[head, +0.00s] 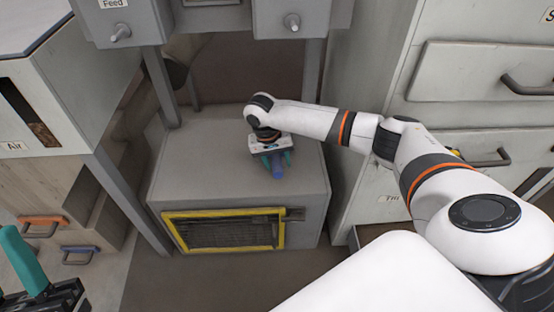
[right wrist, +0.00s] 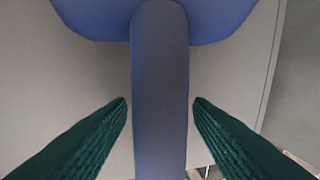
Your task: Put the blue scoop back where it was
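The blue scoop (head: 278,172) is on or just above the top of the grey cabinet, mostly hidden under my right gripper (head: 272,162) in the head view. In the right wrist view, its blue handle (right wrist: 160,90) runs between the two green fingers of my right gripper (right wrist: 160,103). A narrow gap shows between each fingertip and the handle, so the gripper is open around it. The wider part of the scoop (right wrist: 95,18) is at the top of that view. My left gripper (head: 22,265) is partly in view at the lower left; its opening cannot be judged.
The grey cabinet (head: 175,165) has a yellow-framed grille (head: 230,232) in front. Grey machine legs (head: 160,85) rise behind it. Drawers (head: 480,80) with dark handles stand on the right. A bench with orange and blue handles (head: 42,225) is on the left. The cabinet's left top is clear.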

